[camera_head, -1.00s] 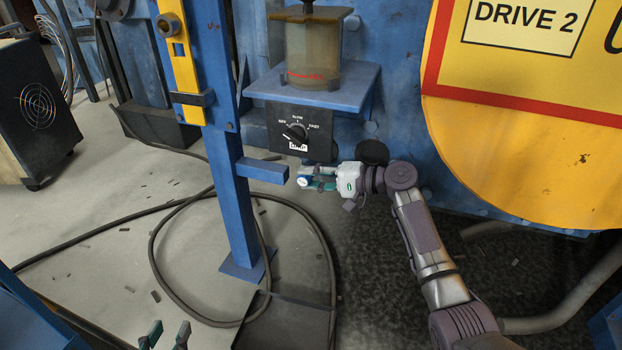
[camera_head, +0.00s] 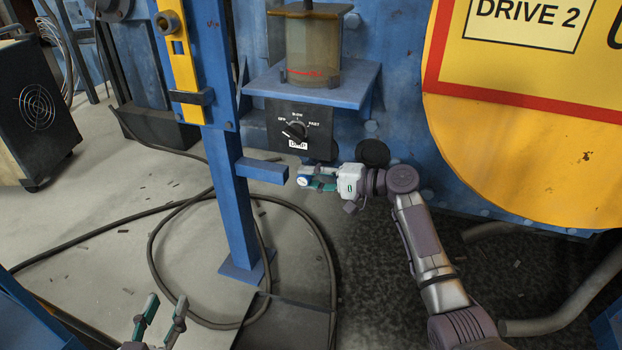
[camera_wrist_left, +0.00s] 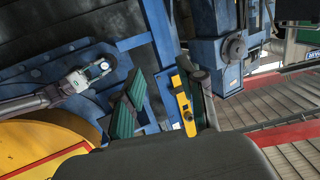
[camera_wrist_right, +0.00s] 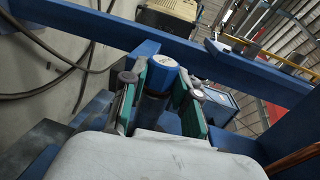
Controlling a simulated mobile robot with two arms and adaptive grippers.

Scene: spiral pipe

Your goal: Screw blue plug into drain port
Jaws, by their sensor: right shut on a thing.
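The blue plug (camera_head: 303,181) shows a pale round face at the tip of my right gripper (camera_head: 317,179), beside the end of a blue bar under the dial box. In the right wrist view the blue plug (camera_wrist_right: 161,72) sits between both green fingers of my right gripper (camera_wrist_right: 156,88), which is shut on it. The left wrist view shows the plug's pale face (camera_wrist_left: 104,67) too. My left gripper (camera_head: 162,318) is open and empty at the bottom left, well apart from the plug. I cannot pick out the drain port in any view.
A dial box (camera_head: 299,131) hangs below a blue shelf (camera_head: 325,90) carrying a clear oil cup (camera_head: 313,60). A blue post (camera_head: 232,200) with its bar (camera_head: 263,171) stands left of my right gripper. A large yellow guard (camera_head: 500,170) is at right. A black hose (camera_head: 160,208) loops over the floor.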

